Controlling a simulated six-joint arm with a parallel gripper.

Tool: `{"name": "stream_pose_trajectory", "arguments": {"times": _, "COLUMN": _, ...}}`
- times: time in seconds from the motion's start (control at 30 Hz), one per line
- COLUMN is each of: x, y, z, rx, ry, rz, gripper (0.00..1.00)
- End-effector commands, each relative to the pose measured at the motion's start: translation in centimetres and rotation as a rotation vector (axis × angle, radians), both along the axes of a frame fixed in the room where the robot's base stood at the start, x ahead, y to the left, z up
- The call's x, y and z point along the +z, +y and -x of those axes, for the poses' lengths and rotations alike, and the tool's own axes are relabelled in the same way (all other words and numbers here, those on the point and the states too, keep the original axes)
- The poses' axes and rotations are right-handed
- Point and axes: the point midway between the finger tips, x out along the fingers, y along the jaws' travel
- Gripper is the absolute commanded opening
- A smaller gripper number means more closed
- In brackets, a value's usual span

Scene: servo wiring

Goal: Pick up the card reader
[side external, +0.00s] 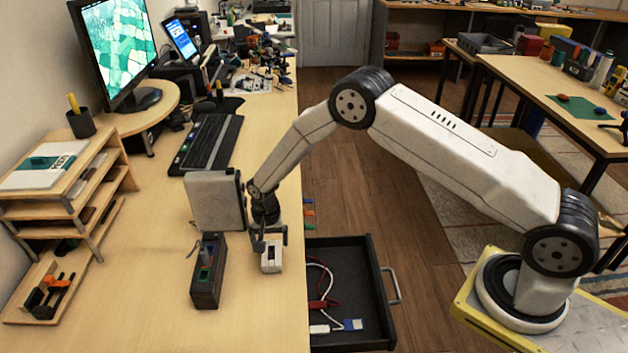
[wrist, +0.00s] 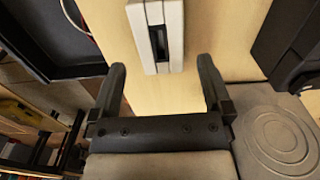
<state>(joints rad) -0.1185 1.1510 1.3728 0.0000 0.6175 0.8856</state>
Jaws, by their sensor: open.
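The card reader (side external: 271,260) is a small white block with a dark slot, lying on the wooden desk near its right edge. In the wrist view the card reader (wrist: 176,40) is at the top centre, cut off by the frame, its dark slot facing the camera. My gripper (side external: 269,239) is above the desk at the card reader in the side view. In the wrist view my gripper (wrist: 161,65) has its two dark fingers spread apart, with nothing held between them. The fingertips appear below the reader's end in that picture; I cannot tell whether they touch it.
A dark box (side external: 207,288) with small parts on top stands left of the card reader. An open black drawer (side external: 377,298) beside the desk holds cables and small connectors. A keyboard (side external: 206,144) lies farther back. The front of the desk is clear.

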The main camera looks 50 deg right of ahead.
Motion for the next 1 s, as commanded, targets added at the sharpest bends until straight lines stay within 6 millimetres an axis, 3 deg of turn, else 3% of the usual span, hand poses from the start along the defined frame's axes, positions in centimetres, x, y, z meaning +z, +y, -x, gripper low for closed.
{"name": "stream_pose_trajectory", "arguments": {"times": 0.6, "x": -4.9, "y": 0.0, "z": 0.0, "rx": 0.000, "ry": 0.001, "rz": -0.002, "gripper": 1.00}}
{"name": "stream_pose_trajectory", "arguments": {"times": 1.0, "x": -5.1, "y": 0.0, "z": 0.0, "rx": 0.000, "ry": -0.001, "rz": -0.002, "gripper": 1.00}}
